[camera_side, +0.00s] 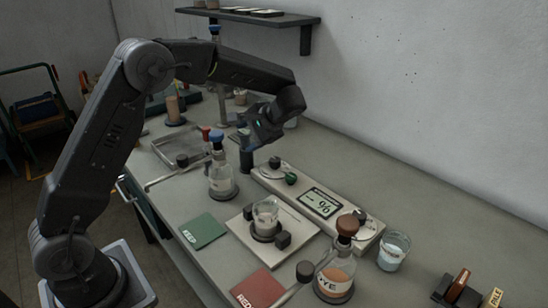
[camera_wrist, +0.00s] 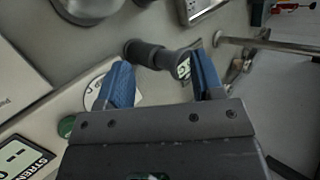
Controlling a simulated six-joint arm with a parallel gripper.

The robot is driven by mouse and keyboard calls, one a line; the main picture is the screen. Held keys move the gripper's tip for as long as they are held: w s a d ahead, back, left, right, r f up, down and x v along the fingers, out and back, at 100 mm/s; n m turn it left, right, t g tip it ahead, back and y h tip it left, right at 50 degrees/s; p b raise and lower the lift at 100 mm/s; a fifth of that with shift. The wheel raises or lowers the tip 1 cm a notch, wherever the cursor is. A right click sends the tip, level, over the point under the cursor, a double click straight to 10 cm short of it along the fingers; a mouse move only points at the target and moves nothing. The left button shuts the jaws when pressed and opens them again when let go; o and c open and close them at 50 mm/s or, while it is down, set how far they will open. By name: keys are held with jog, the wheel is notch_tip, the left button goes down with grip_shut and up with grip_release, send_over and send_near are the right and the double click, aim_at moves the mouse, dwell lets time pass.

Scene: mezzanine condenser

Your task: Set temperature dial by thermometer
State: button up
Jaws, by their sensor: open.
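My gripper (camera_side: 247,142) is open and empty above the bench, near the far left end of a pale control panel (camera_side: 262,174). In the wrist view its blue fingers (camera_wrist: 161,66) stand apart, with a dark cylindrical part (camera_wrist: 148,55) seen between and beyond them; I cannot tell whether they touch it. In the wrist view a white dial face (camera_wrist: 98,92) is partly hidden by the left finger. I cannot make out a thermometer or its reading.
A beaker (camera_side: 265,212) stands on a pale square plate (camera_side: 293,240). Flasks (camera_side: 221,178) and (camera_side: 336,272) stand nearby. Green (camera_side: 203,231) and red (camera_side: 258,290) mats lie in front. A glass (camera_side: 393,250) stands right of the panel. The bench behind the panel is clear.

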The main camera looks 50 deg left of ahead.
aim_at(275, 159)
jog(key=w+d+r+n+t+h, duration=0.1)
jog(key=w+d+r+n+h, duration=0.2)
jog(key=n, duration=0.5)
jog(key=w+r+n+t+h, duration=0.2)
jog(key=w+n+h, duration=0.1)
jog(key=n+h, duration=0.4)
jog(key=shift+n+y, duration=0.6)
jog(key=f, duration=1.3)
jog(key=shift+d+f, duration=0.25)
jog(key=shift+f, duration=0.05)
jog(key=shift+c, duration=0.2)
jog(key=c, duration=0.9)
